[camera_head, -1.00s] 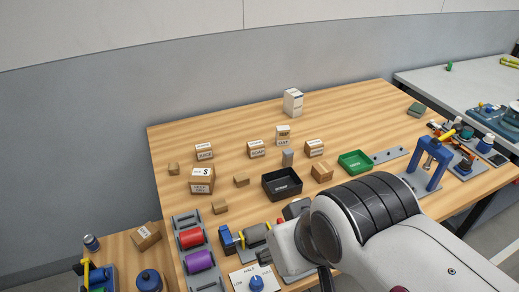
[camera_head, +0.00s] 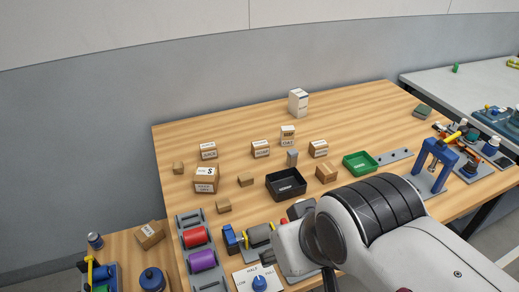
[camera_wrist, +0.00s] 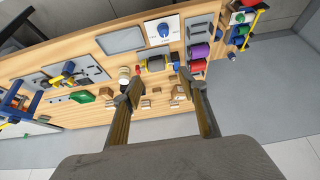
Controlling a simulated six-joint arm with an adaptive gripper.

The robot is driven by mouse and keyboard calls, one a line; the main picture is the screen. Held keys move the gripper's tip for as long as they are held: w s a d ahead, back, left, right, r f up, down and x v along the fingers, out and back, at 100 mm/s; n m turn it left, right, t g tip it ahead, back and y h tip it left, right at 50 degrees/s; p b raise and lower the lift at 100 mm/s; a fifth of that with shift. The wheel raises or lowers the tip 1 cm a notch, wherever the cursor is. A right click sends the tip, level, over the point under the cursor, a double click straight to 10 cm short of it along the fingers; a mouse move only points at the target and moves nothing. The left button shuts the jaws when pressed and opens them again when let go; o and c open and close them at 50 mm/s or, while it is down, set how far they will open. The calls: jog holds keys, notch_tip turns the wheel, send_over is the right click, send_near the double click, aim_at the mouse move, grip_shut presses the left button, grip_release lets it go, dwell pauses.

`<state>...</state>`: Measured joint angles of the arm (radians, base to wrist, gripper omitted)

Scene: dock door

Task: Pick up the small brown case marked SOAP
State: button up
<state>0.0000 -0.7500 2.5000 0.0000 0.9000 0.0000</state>
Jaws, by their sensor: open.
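In the head view, a small brown case (camera_head: 260,149) with a white top stands upright in the back middle of the wooden table. Its front label is tiny and looks like SOAP. Another small case (camera_head: 288,137) stands just to its right, and its front seems to read OAT. My gripper (camera_wrist: 160,90) is open and empty in the wrist view, with its two fingers wide apart above the table. Small brown cases show beyond and between the fingers there, too small to read. In the head view my arm hides most of the gripper, well in front of the case.
A black tray (camera_head: 286,194) and a green tray (camera_head: 361,167) lie in front and to the right. A case marked JUICE (camera_head: 208,151) and a larger box (camera_head: 206,180) stand left. A white carton (camera_head: 298,102) stands behind. Several plain boxes are scattered around.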

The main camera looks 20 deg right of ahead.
aim_at(263, 147)
jog(key=shift+o, duration=1.4)
jog(key=w+d+f+n+t+h, duration=0.1)
jog(key=w+d+n, duration=0.2)
jog(key=w+n, duration=0.5)
jog(key=w+d+f+n+t, duration=0.1)
jog(key=w+d+n+t, duration=0.2)
jog(key=w, duration=0.9)
jog(key=w+d+f+n+h, duration=0.1)
jog(key=w+d+n, duration=0.2)
jog(key=w+n, duration=0.55)
jog(key=w+d+f+n+t, duration=0.1)
jog(key=w+d+f+n, duration=0.1)
jog(key=w+f+n, duration=0.2)
jog(key=w+d+f+n+t, duration=0.1)
jog(key=w+d+f+n, duration=0.2)
jog(key=w+f+n, duration=0.2)
jog(key=w+d+f+n+t+y, duration=0.1)
jog(key=w+d+f+n, duration=0.1)
jog(key=w+f+n, duration=0.3)
jog(key=shift+w+d+f+n+t, duration=0.1)
jog(key=shift+w+f+n+t, duration=0.1)
jog(key=shift+w, duration=0.55)
jog(key=shift+w+d+f+n+t, duration=0.1)
jog(key=shift+w+f, duration=0.05)
jog(key=shift+w, duration=0.55)
jog(key=shift+w+d+f+n, duration=0.15)
jog(key=shift+w+f+n, duration=0.1)
jog(key=shift+f+n, duration=0.4)
